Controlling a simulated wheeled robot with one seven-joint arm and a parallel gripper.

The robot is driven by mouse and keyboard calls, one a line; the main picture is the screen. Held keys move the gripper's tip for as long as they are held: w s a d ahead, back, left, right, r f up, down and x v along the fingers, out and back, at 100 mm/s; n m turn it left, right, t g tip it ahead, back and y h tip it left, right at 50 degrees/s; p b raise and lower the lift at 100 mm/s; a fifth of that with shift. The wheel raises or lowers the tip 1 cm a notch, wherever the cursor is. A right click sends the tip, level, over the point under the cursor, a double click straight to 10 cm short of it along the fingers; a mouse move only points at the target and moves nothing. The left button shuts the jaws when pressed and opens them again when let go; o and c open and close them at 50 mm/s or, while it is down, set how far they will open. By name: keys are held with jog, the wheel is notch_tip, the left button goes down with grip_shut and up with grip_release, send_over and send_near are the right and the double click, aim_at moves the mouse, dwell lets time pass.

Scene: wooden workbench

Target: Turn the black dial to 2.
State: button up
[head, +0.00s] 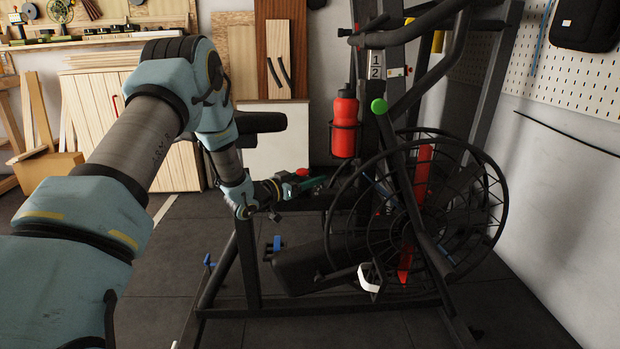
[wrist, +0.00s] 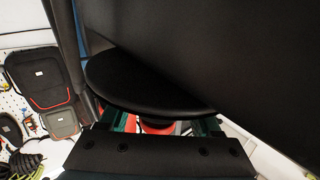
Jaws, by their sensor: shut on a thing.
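My gripper (head: 318,182) reaches in from the left to the middle of the black exercise bike in the head view. In the wrist view its green fingers (wrist: 166,122) stand on either side of a dark rounded disc, which I take to be the black dial (wrist: 150,86). My gripper is shut on it. The fingertips are hidden beneath the disc. In the head view the dial cannot be made out, and no pointer mark on it shows. A plate with the numbers 1 and 2 (head: 376,66) is on the bike's upright post.
A red bottle (head: 345,126) sits in a holder above my gripper. A large black surface (wrist: 245,65) fills the wrist view's upper right. Floor (head: 160,300) is open at lower left.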

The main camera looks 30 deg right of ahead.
jog(key=o, duration=1.4)
jog(key=shift+c, duration=0.2)
jog(key=v, duration=0.7)
jog(key=shift+a+p, duration=0.25)
jog(key=shift+p, duration=0.1)
